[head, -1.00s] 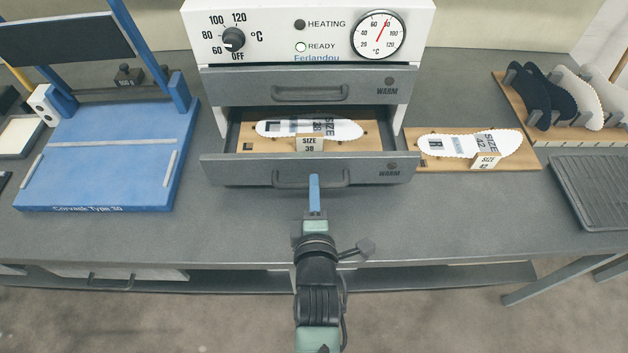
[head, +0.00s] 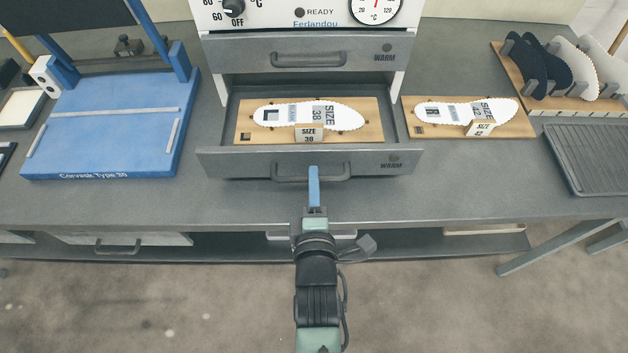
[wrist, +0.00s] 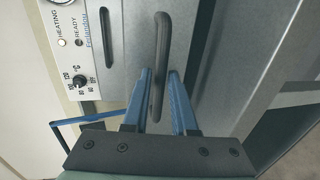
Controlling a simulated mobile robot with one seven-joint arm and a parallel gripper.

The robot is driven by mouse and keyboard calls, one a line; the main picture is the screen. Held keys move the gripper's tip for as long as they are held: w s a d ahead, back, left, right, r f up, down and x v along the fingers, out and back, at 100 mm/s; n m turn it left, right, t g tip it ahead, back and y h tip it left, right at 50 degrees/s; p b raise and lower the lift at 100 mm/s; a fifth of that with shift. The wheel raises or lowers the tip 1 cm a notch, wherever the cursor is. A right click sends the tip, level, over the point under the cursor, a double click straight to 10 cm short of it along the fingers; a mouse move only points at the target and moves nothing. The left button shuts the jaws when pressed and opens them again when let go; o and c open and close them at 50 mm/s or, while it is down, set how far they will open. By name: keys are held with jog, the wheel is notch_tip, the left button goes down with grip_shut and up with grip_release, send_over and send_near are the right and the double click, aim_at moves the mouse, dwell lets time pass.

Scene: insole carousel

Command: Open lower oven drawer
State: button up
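The lower oven drawer (head: 240,163) is pulled out, its grey front marked WARM. Inside lies a wooden board (head: 365,125) with a white insole and a SIZE 38 block. My gripper (head: 314,170) is at the middle of the lower drawer's handle (head: 283,175). The upper drawer (head: 235,52) is shut above.
A blue press (head: 100,140) stands at left. A second board with a SIZE 42 insole (head: 440,110) lies right of the drawer. An insole rack (head: 590,105) and a black ridged tray (head: 600,160) are farther right. The bench in front of the drawer is clear.

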jog(key=shift+o, duration=1.2)
jog(key=shift+s, duration=0.1)
jog(key=b+v, duration=0.1)
jog(key=v, duration=1.1)
jog(key=shift+s, duration=0.4)
jog(key=shift+r, duration=0.1)
